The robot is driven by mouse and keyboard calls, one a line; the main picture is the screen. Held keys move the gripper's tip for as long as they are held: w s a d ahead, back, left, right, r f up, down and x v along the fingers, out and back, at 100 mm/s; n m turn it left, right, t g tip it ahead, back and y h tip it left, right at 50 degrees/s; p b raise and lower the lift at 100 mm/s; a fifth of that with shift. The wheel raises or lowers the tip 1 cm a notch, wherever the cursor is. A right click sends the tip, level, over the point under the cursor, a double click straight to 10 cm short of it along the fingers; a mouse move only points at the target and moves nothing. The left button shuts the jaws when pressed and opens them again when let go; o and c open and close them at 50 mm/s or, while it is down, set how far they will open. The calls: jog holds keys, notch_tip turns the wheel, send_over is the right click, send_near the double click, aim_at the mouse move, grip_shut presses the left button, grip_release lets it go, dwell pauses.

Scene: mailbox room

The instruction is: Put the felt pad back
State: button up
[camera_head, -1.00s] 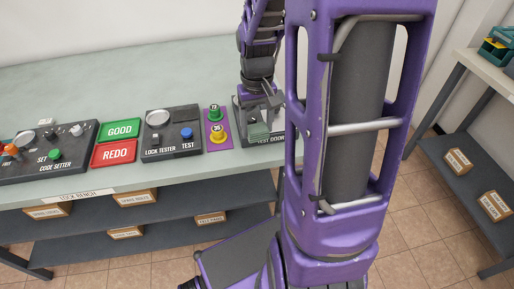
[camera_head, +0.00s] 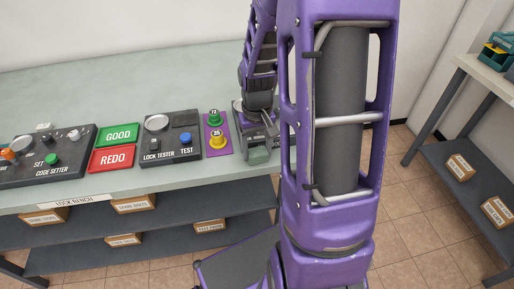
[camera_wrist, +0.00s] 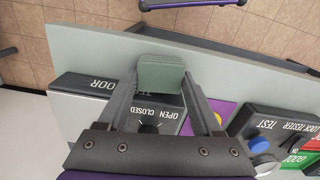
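The felt pad is a small grey-green block (camera_wrist: 160,75) between my fingertips in the wrist view, with a finger against each side. It also shows below my gripper (camera_head: 257,135) in the head view, by the front edge of the bench (camera_head: 185,178). My gripper (camera_wrist: 160,88) appears shut on it. The test door panel (camera_wrist: 95,90) lies beneath and behind the pad, with a knob marked OPEN and CLOSED; my gripper covers much of it. I cannot tell whether the pad touches the bench.
Left of my gripper are a purple mat (camera_head: 226,150) with a green and a yellow button-like piece, the lock tester (camera_head: 172,150), green GOOD (camera_head: 119,135) and red REDO (camera_head: 112,158) plates, and the code setter (camera_head: 45,172). The bench behind is clear. A shelf unit (camera_head: 470,180) stands right.

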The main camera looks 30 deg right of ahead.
aim_at(256, 147)
jog(key=o, duration=0.5)
jog(key=r+p, duration=0.1)
jog(key=r, duration=0.5)
jog(key=r+p, duration=0.1)
jog(key=r, duration=0.4)
jog(key=w+r+p, duration=0.1)
jog(key=r+p, duration=0.1)
jog(key=r, duration=0.4)
jog(key=shift+d+r, duration=0.15)
jog(key=shift+r, duration=0.2)
jog(key=shift+w, duration=0.15)
